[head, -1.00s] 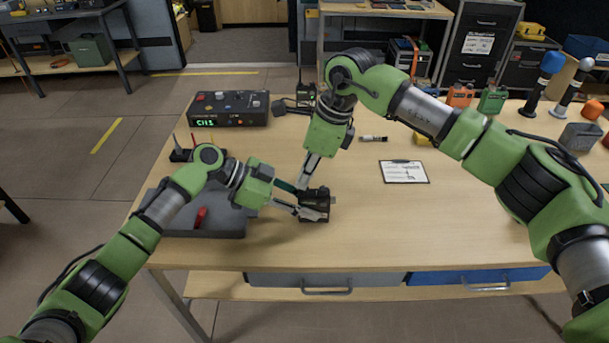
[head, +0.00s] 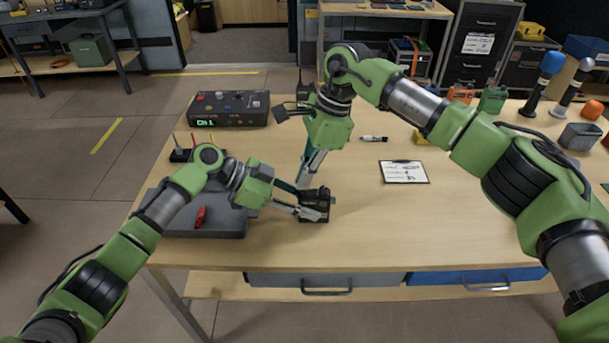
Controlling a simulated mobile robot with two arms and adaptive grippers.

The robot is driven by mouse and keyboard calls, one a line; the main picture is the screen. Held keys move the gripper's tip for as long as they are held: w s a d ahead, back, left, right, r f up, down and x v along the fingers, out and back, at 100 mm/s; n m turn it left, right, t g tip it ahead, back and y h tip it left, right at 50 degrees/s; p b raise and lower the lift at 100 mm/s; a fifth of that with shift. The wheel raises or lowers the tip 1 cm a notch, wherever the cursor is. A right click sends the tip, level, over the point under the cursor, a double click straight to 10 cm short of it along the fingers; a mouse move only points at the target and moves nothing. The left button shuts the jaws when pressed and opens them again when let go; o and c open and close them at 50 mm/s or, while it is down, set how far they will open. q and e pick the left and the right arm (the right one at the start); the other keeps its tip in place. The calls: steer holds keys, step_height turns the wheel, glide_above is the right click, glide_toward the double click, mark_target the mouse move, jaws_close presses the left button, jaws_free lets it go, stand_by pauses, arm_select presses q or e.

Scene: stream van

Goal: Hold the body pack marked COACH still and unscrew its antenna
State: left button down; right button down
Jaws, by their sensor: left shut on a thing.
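A small dark body pack (head: 318,215) sits on the wooden table near its front edge. Its marking cannot be read, and its antenna cannot be made out behind the fingers. My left gripper (head: 311,212) is shut on the body pack from the left. My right gripper (head: 306,182) points down from above, with its fingertips just above the top of the pack. Whether its fingers are closed on the antenna is too small to tell.
A clipboard (head: 404,172) and a marker (head: 374,138) lie to the right. The table's front right is clear.

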steer(key=c, duration=2.4)
jaws_free()
steer(key=shift+o, duration=0.2)
steer(key=m+t, duration=0.1)
steer(key=m, duration=0.2)
steer(key=shift+m, duration=0.4)
steer(key=m+t, duration=0.1)
steer(key=m, duration=0.3)
